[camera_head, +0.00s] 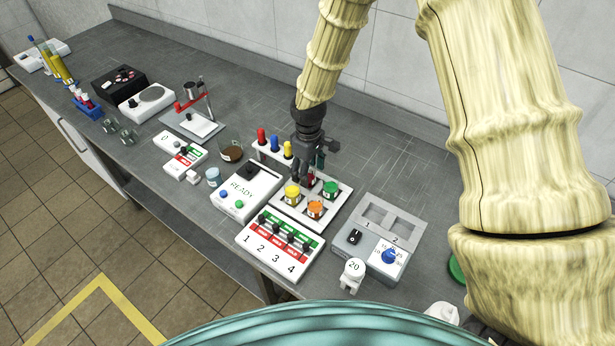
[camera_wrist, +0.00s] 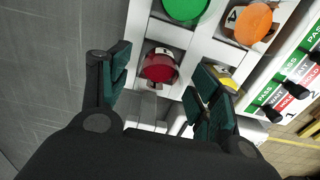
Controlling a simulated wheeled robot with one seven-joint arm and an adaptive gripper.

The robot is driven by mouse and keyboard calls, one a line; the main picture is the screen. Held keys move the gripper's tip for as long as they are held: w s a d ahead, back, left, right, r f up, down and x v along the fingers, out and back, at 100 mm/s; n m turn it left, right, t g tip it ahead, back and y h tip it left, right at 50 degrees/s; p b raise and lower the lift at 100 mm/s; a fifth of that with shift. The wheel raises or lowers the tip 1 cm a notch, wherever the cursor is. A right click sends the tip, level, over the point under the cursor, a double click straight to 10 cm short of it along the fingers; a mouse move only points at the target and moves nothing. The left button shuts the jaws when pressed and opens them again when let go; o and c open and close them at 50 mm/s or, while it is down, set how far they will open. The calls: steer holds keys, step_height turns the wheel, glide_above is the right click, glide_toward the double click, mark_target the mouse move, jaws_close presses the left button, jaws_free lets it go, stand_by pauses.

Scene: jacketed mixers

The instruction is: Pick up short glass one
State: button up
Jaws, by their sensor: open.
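My gripper (camera_head: 305,176) is open over the back left of a white four-place tray (camera_head: 345,187). In the wrist view my gripper (camera_wrist: 160,86) has its dark green finger pads apart, with a red-topped jar (camera_wrist: 160,66) showing between them; I see no contact. In the head view that jar is mostly hidden by the gripper. The tray also holds a green jar (camera_head: 330,188), a yellow jar (camera_head: 292,192) and an orange jar (camera_head: 315,208). Two small clear glasses (camera_head: 111,125) (camera_head: 127,136) stand far left.
A white READY box (camera_head: 243,190) and a four-switch panel (camera_head: 280,246) stand beside the tray. Behind it is a rack with red, blue and yellow items (camera_head: 275,143). A grey dial unit (camera_head: 371,245) is to the right. Bare bench (camera_head: 395,150) lies behind right.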

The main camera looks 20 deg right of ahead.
steer(key=c, duration=1.1)
steer(key=shift+r, duration=0.1)
step_height(320, 180, up, 10)
steer(key=b, duration=0.3)
